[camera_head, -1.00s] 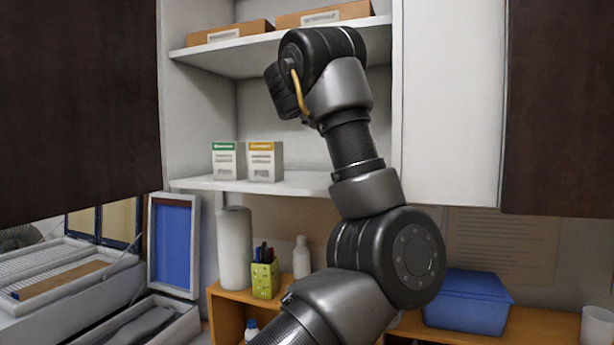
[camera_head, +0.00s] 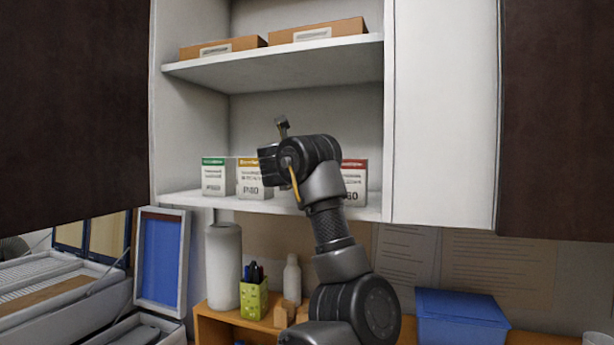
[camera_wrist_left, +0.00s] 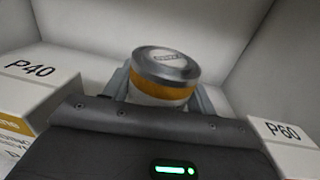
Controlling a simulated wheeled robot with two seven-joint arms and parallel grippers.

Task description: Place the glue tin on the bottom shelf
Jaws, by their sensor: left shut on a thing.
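The glue tin (camera_wrist_left: 165,72), silver-lidded with a yellow-orange band, is between the fingers of my left gripper (camera_wrist_left: 163,88) in the left wrist view. The gripper is shut on it. In the head view my left arm reaches up to the open cabinet, its wrist in front of the bottom shelf (camera_head: 222,203). The gripper fingers and the tin are hidden there behind the wrist. From these views I cannot tell whether the tin touches the shelf. My right gripper is not in view.
On the bottom shelf stand a green-topped box (camera_head: 214,178), an orange-topped box (camera_head: 250,180) and a red-topped box (camera_head: 356,182) right of my wrist. In the wrist view a P40 box (camera_wrist_left: 28,85) and a P60 box (camera_wrist_left: 285,140) flank the gripper. The upper shelf (camera_head: 280,62) is above.

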